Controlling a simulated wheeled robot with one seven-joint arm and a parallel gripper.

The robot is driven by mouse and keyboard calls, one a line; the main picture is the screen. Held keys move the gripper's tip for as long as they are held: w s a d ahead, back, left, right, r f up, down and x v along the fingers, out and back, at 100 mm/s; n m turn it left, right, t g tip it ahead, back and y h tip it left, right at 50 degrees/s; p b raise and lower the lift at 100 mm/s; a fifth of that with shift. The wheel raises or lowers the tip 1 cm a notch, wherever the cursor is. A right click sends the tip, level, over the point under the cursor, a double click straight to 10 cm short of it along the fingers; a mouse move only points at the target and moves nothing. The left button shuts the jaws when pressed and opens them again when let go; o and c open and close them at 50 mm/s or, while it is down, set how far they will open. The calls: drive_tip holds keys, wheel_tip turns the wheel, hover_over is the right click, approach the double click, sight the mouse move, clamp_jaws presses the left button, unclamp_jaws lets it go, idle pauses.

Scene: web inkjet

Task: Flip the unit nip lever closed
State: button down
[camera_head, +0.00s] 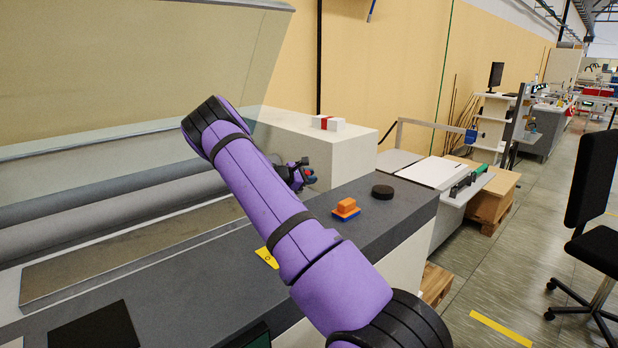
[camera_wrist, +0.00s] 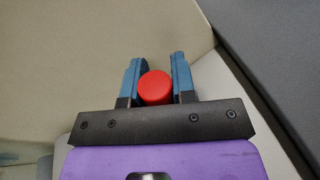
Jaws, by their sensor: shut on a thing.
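The nip lever shows as a round red knob (camera_wrist: 156,88) in the wrist view, and the knob also shows as a small red spot (camera_head: 310,180) in the head view. My gripper (camera_wrist: 156,62) has its two blue fingers on either side of the knob and is shut on it. In the head view my gripper (camera_head: 303,172) is partly hidden behind my purple arm, at the right end of the machine. The lever's shaft and pivot cannot be made out.
The machine has long grey rollers (camera_head: 95,197) under a raised clear cover (camera_head: 130,60). On its dark front ledge (camera_head: 180,290) sit an orange and blue block (camera_head: 345,209) and a black puck (camera_head: 382,192). A white box with a red band (camera_head: 328,123) stands on the end housing.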

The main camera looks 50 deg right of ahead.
drive_tip(key=c, duration=0.9)
unclamp_jaws()
drive_tip(key=shift+c, duration=0.2)
drive_tip(key=v, duration=1.1)
drive_tip(key=shift+s, duration=0.1)
